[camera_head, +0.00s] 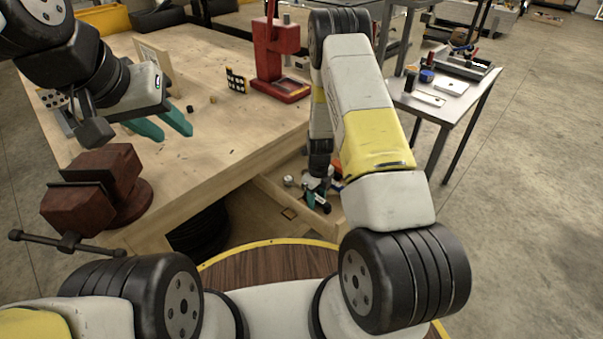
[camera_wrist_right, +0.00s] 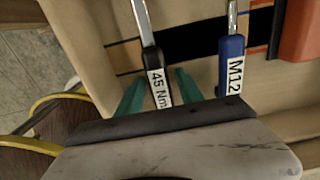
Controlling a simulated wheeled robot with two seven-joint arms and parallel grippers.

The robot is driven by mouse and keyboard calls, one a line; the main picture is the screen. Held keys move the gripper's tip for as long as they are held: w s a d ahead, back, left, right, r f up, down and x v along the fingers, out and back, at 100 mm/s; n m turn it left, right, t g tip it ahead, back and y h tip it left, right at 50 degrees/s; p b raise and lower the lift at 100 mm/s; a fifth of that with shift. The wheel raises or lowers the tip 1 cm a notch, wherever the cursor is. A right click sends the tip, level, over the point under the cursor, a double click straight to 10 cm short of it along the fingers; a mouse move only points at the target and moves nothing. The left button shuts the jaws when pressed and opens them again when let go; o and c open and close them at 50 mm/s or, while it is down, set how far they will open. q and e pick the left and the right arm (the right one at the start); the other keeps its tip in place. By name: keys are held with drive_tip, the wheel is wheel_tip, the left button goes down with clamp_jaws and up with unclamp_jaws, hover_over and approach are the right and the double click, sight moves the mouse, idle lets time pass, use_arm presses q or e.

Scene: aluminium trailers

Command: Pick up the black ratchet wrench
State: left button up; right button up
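The black-handled wrench (camera_wrist_right: 153,55), with a silver shaft and a "45 Nm" label, lies in the open drawer. In the right wrist view, my right gripper (camera_wrist_right: 160,78) has its teal fingers spread, one on each side of the black handle, with gaps visible; how deep they reach is unclear. In the head view, my right gripper (camera_head: 316,193) points down into the wooden drawer (camera_head: 275,192), and the wrench cannot be made out there. My left gripper (camera_head: 174,130) is open and empty above the wooden workbench (camera_head: 215,55).
A blue-handled tool (camera_wrist_right: 232,62) labelled "M12" lies right of the black handle, with an orange-red object (camera_wrist_right: 297,30) beyond. A dark red vise (camera_head: 95,195) stands at the bench's near left, a red press (camera_head: 275,60) further back. A metal side table (camera_head: 450,108) stands right.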

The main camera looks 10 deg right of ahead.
clamp_jaws()
idle(1.2)
